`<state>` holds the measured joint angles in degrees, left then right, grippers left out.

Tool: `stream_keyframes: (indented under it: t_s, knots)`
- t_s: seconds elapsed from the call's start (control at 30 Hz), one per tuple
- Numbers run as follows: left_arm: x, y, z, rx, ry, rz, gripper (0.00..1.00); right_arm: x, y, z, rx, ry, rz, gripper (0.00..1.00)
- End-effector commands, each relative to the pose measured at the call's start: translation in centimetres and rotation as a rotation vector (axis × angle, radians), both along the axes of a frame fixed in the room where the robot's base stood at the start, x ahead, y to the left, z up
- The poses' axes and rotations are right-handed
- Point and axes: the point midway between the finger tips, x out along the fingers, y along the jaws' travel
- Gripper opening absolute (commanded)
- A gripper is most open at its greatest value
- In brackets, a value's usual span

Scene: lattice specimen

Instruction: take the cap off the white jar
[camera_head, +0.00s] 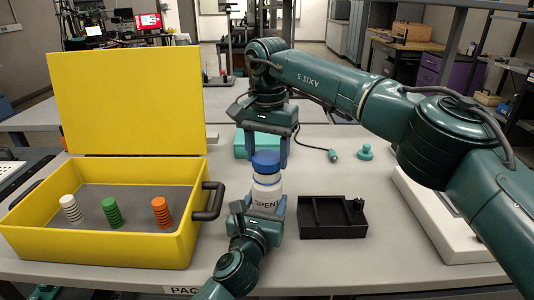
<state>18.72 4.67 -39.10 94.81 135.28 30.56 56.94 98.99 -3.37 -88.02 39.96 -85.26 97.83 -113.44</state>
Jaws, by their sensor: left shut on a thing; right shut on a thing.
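The white jar (268,197) stands upright near the middle of the table, with dark lettering on its side. Its blue cap (265,162) sits at the jar's top. My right gripper (269,154) comes down from above and is shut on the blue cap, a finger on each side. My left gripper (262,210) is lower and shut around the jar's body from the front. Its fingers hide part of the jar. I cannot tell whether the cap is loose on the jar.
An open yellow case (110,257) at left holds white, green and orange ribbed pieces. A black tray (332,232) lies right of the jar. A teal box (243,147) and a teal knob (365,152) are behind. A white slab (437,222) lies at right.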

Motion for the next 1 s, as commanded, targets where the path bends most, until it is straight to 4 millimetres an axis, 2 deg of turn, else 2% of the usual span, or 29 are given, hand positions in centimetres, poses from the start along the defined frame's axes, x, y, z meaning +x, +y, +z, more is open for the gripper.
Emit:
stream_keyframes:
  t_s: [0.17, 0.5, 0.7, 0.73, 1.0]
  knots:
    - [0.0, 0.0, -0.1, 0.001, 0.002, 0.0, 0.0, 0.0, 0.0, 0.3, 0.001, -0.001, 0.0, 0.28]
    - [0.0, 0.0, -0.1, 0.001, 0.002, 0.0, 0.0, 0.0, 0.0, 3.9, 0.001, -0.001, 0.0, 0.28]
    - [0.0, 0.0, -0.1, 0.001, 0.002, 0.0, 0.0, 0.0, 0.0, 4.0, 0.0, 0.0, 0.001, 0.28]
    - [0.0, 0.0, -0.1, 0.001, 0.002, 0.0, 0.61, 0.0, 0.0, 4.0, 0.0, 0.0, 0.001, 0.28]
    - [0.0, 0.0, -0.1, 0.0, 0.001, 0.0, 0.83, 0.0, 0.0, 4.0, 0.0, 0.0, 0.0, 0.28]
